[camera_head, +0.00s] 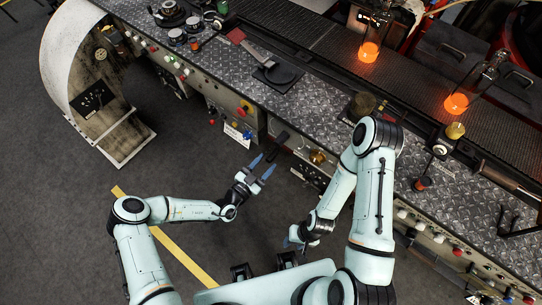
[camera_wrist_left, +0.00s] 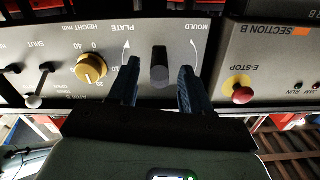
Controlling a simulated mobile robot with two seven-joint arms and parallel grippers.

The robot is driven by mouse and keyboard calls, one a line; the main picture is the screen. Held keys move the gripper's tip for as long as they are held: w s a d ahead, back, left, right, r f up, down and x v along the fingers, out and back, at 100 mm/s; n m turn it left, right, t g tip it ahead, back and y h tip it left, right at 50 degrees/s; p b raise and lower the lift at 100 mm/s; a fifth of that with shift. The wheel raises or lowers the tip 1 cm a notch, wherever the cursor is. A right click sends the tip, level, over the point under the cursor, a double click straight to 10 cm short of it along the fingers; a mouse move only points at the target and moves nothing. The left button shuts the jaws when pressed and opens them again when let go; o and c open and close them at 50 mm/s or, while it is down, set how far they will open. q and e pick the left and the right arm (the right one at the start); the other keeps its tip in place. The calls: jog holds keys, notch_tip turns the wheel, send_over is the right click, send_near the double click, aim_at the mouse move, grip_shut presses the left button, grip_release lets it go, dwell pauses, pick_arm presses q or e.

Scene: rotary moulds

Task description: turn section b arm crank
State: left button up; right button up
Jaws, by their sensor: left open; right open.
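The black arm crank (camera_wrist_left: 160,66) stands out from the grey panel between the arrows marked PLATE and MOULD. In the head view the dark crank (camera_head: 278,143) juts from the front of the bench. My left gripper (camera_head: 263,167) is open just in front of it. In the left wrist view my left gripper's blue fingers (camera_wrist_left: 159,80) stand one on each side of the crank, with gaps showing on both sides. Whether the fingertips overlap its depth is hard to tell. My right gripper (camera_head: 295,239) is low and away from the panel, small in view.
A gold height knob (camera_wrist_left: 90,68) and a small lever (camera_wrist_left: 40,85) sit left of the crank in the wrist view. A red E-stop (camera_wrist_left: 242,94) and the SECTION B label (camera_wrist_left: 292,31) are right. Glowing orange glass (camera_head: 369,52) stands on the bench.

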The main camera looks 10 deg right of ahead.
aim_at(271, 157)
pick_arm(q)
jog(key=shift+x, duration=1.9)
grip_shut()
